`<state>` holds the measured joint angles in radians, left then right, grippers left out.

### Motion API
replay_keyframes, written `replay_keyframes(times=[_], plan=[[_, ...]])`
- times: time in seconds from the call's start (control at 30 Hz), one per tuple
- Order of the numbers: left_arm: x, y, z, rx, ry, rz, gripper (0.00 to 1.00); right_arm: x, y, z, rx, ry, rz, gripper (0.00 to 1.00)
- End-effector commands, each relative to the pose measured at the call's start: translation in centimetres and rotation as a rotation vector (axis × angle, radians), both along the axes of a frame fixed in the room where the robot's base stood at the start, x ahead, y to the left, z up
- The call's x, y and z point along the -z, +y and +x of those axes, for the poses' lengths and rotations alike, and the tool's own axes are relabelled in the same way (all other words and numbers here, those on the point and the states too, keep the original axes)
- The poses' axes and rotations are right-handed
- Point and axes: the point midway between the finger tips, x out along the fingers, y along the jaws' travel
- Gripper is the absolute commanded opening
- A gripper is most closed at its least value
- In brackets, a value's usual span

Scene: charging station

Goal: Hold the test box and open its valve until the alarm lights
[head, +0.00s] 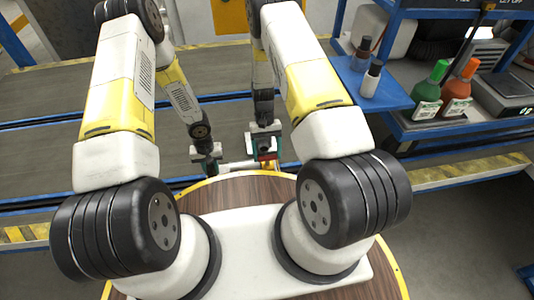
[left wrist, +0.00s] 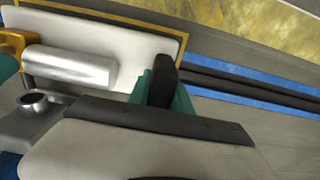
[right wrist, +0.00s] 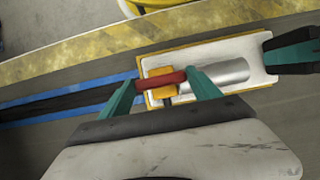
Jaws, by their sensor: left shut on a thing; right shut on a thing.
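The test box (right wrist: 258,60) is a white plate with a yellow edge, bearing a silver cylinder (right wrist: 222,74) and a yellow valve body (right wrist: 158,91) with a red handle (right wrist: 172,78). It also shows in the left wrist view (left wrist: 130,45), with its cylinder (left wrist: 75,66). In the head view the box (head: 236,167) lies between my grippers. My left gripper (head: 213,164) is shut on the plate's end away from the valve; its dark finger (left wrist: 168,85) hides part of it. My right gripper (right wrist: 162,90) has its teal fingers on either side of the red handle. I see no lit alarm.
A round wooden top with a yellow rim (head: 185,186) lies just in front of the grippers. A blue shelf (head: 372,84) with small bottles, a green bottle (head: 430,92) and an orange bottle (head: 460,88) stands at right. Grey floor with blue strips lies beyond.

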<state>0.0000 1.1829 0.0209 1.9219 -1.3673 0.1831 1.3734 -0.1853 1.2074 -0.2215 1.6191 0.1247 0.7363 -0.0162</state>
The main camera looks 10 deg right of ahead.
Motion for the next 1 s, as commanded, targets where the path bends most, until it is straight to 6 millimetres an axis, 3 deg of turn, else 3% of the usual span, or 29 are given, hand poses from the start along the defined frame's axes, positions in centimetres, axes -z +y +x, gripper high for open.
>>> replay_keyframes(times=[0.47, 0.5, 0.6, 1.0], plan=[[0.02, -0.03, -0.07, 0.0, 0.001, 0.0, 0.0, -0.02, 0.02, 0.1, 0.017, -0.002, 0.0, 0.32], [0.02, -0.03, -0.07, -0.001, 0.001, 0.0, 0.0, -0.03, 0.03, 0.09, 0.017, -0.002, 0.0, 0.76], [0.02, -0.03, -0.07, 0.0, 0.001, 0.0, 0.0, -0.02, 0.02, 0.07, 0.016, -0.002, 0.0, 0.95], [0.01, -0.03, -0.03, 0.001, 0.0, 0.0, 0.0, -0.66, 0.01, 0.07, 0.014, -0.002, 0.001, 0.95]])
